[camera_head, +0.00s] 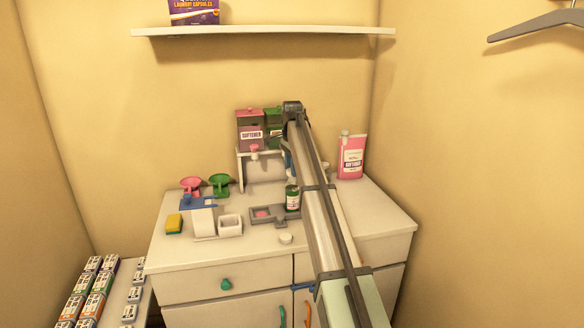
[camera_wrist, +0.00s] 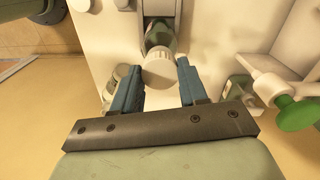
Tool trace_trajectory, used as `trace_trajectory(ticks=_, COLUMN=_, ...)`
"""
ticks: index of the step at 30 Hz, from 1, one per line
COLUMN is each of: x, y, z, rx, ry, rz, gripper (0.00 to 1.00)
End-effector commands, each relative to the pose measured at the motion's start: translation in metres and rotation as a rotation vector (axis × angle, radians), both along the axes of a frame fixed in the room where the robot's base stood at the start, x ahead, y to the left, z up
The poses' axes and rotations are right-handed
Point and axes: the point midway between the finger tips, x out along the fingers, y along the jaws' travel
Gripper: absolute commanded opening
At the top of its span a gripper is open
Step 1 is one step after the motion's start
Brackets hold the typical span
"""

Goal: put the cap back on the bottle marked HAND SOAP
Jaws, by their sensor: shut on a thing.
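In the wrist view my gripper (camera_wrist: 158,78) has its two blue fingers on either side of a round white cap (camera_wrist: 160,73), and it is shut on it. A dark green bottle-like body (camera_wrist: 157,34) shows just beyond the cap. I cannot tell whether the two touch. In the head view my arm hides most of the gripper. A green bottle with a pale label (camera_head: 292,198) stands on the counter beside the arm; its lettering is too small to read. A small round white piece (camera_head: 286,239) lies near the counter's front edge.
The softener dispenser (camera_head: 250,133) stands at the back on a white stand. A pink bottle (camera_head: 351,158) is to the right of my arm. A grey tray (camera_head: 262,222), a white box (camera_head: 230,226) and a sponge (camera_head: 174,224) occupy the counter. The front right of the counter (camera_head: 385,232) is clear.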

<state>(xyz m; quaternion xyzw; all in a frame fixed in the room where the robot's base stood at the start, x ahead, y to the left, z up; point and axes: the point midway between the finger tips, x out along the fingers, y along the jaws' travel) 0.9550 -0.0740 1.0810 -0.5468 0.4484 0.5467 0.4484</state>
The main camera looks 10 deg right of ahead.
Motion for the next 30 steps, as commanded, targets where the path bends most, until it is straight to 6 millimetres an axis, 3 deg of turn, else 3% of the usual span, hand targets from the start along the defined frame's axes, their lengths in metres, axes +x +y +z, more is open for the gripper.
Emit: trace_trajectory(ticks=30, x=0.0000, y=0.0000, z=-0.0079, rx=0.000, ry=0.000, rz=0.000, gripper=0.15)
